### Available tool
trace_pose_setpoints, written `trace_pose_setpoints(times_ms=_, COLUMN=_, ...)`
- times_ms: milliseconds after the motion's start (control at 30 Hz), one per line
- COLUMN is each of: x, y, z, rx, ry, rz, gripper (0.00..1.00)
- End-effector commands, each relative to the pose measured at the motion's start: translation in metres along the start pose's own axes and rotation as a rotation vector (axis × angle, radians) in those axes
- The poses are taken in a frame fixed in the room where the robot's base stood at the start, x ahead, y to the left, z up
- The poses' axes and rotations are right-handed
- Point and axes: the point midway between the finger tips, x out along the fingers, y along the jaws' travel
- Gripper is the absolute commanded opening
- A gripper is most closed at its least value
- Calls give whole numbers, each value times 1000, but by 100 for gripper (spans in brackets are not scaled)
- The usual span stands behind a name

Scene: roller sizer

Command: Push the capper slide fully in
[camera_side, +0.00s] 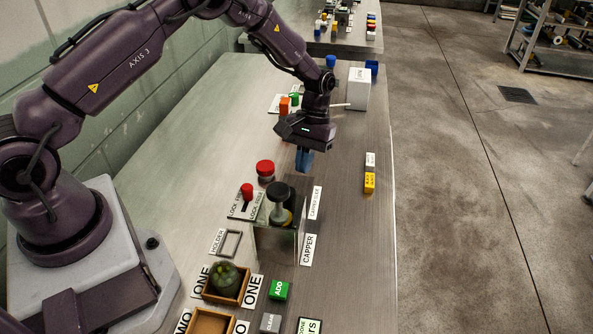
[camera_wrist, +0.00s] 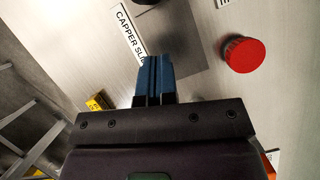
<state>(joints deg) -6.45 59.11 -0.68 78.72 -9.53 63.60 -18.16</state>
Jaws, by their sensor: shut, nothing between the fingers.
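The capper (camera_side: 275,240) is a grey metallic block on the bench, with a black-topped post (camera_side: 279,192) standing at it. A label reading "CAPPER SLIDE" (camera_side: 315,203) lies to its right; it also shows in the wrist view (camera_wrist: 128,32), partly covered by my fingers. In the wrist view a darker grey flat area (camera_wrist: 190,45) lies beside that label; I cannot tell whether it is the slide or a shadow. My gripper (camera_side: 304,168) is shut and empty, blue fingers pointing down, behind the capper and apart from it. Its fingertips (camera_wrist: 154,60) appear over the label's end. How far in the slide is cannot be seen.
A red button (camera_side: 265,168) stands left of my fingers, also in the wrist view (camera_wrist: 243,54). A red-knobbed lock lever (camera_side: 247,191) is beside the capper. White and yellow blocks (camera_side: 370,172) stand right. A white box (camera_side: 358,89) is behind. The bench between is clear.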

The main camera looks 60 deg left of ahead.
Motion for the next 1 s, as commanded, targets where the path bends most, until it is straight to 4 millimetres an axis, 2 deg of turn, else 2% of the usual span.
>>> trace_pose_setpoints(times_ms=100, x=5, y=1, z=16, rx=2, ry=0, rz=0, gripper=0)
trace_pose_setpoints(times_ms=300, x=11, y=1, z=33, rx=3, ry=1, rz=1, gripper=0)
trace_pose_setpoints(times_ms=767, x=13, y=1, z=38, rx=2, ry=2, rz=1, gripper=0)
trace_pose_setpoints(times_ms=1000, x=21, y=4, z=57, rx=2, ry=-2, rz=0, gripper=0)
